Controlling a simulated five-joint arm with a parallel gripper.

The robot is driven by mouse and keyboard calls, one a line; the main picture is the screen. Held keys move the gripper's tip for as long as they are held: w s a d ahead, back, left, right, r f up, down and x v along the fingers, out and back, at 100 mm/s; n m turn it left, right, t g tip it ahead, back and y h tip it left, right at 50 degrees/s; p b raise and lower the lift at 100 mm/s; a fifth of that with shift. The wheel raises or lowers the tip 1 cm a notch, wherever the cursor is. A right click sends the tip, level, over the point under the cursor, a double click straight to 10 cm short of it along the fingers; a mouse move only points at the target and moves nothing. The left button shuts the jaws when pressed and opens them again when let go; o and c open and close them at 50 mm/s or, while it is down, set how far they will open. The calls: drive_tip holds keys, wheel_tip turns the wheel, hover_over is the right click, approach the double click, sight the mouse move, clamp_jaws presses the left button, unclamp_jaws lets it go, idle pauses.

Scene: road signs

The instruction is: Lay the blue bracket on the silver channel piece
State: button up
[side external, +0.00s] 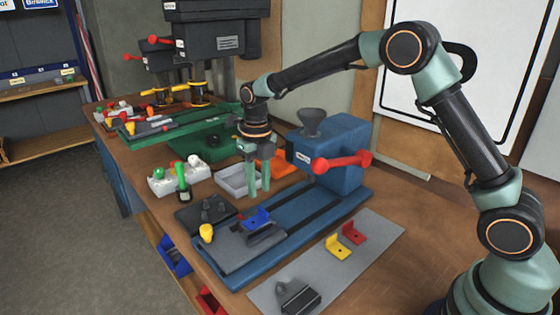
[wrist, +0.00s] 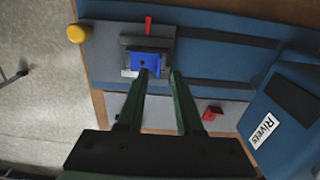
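The blue bracket (side external: 256,217) rests on a grey metal piece (side external: 266,236) that looks like the silver channel piece, on the dark grey plate at the near end of the blue machine base. In the wrist view the blue bracket (wrist: 145,62) covers most of that piece, and a pale silver edge (wrist: 129,73) shows at its lower left. My gripper (side external: 259,192) points down above and behind the bracket, with its fingers apart and nothing between them. In the wrist view my gripper (wrist: 160,73) has its left fingertip overlapping the bracket's lower edge; contact cannot be told.
A yellow bracket (side external: 338,248) and a red bracket (side external: 354,232) stand on a grey mat (side external: 375,242). A dark block (side external: 298,297) lies at its near end. A yellow knob (side external: 206,232) is left of the plate. The blue machine head (side external: 335,145) with red handles stands behind right.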

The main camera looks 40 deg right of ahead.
drive_tip(key=s+d+r+m+t, duration=0.15)
drive_tip(key=s+r+m, duration=0.25)
drive_tip(key=r+m, duration=0.6)
drive_tip(key=s+d+r+m, duration=0.1)
drive_tip(key=s+m, duration=0.2)
drive_tip(key=m, duration=0.1)
drive_tip(key=s+d+r+m+t, duration=0.1)
drive_tip(key=s+r+m, duration=0.1)
drive_tip(key=s+m, duration=0.2)
drive_tip(key=s+d+r+m+t, duration=0.1)
drive_tip(key=s+d+r+m, duration=0.1)
drive_tip(key=m, duration=0.4)
drive_tip(key=shift+s, duration=0.65)
drive_tip(key=s+d+f+m+t, duration=0.1)
drive_tip(key=s+m, duration=0.5)
drive_tip(key=m, duration=0.6)
drive_tip(key=shift+s+d+f+t, duration=0.25)
drive_tip(key=shift+f+t, duration=0.3)
drive_tip(key=shift+f, duration=0.25)
